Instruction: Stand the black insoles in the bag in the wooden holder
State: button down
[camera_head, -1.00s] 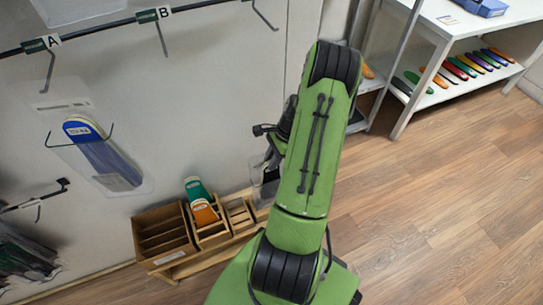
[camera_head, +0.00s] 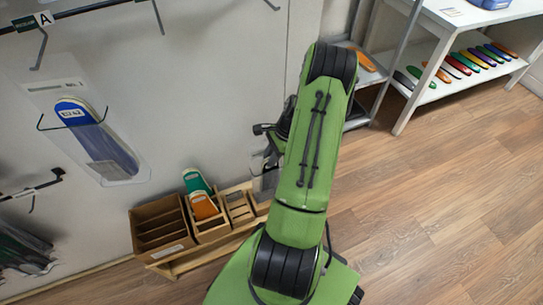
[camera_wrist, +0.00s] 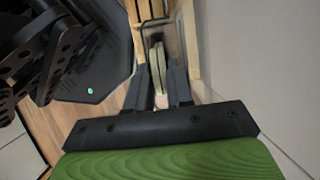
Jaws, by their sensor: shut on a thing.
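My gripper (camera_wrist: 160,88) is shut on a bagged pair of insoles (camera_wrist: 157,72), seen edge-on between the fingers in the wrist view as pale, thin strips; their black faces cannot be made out. In the head view the clear bag (camera_head: 264,184) hangs below my gripper, partly hidden by my green arm. The wooden holder (camera_head: 178,246) stands low against the wall. The bag is at its right end, close to the right slatted section. I cannot tell whether the bag is inside a slot or in front of it. The holder's slats (camera_wrist: 143,10) show ahead of the fingers in the wrist view.
Green and orange insoles (camera_head: 200,197) stand in the holder's middle section; its left section looks empty. A bagged blue insole (camera_head: 98,140) hangs on the wall at left. A shelf with several coloured insoles (camera_head: 436,83) stands at right. The floor at right is clear.

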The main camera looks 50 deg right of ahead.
jog(key=shift+s+a+f, duration=0.45)
jog(key=shift+s+f, duration=0.2)
jog(key=shift+f, duration=0.2)
jog(key=c, duration=1.1)
grip_release()
jog(key=shift+o, duration=0.9)
jog(key=shift+d+f, duration=0.1)
jog(key=shift+w+d+f, duration=0.1)
jog(key=shift+w+d, duration=0.05)
jog(key=shift+w, duration=0.05)
jog(key=shift+d+r, duration=0.1)
jog(key=shift+r, duration=0.35)
jog(key=p+v, duration=0.6)
jog(key=v, duration=0.9)
jog(key=shift+w+d, duration=0.2)
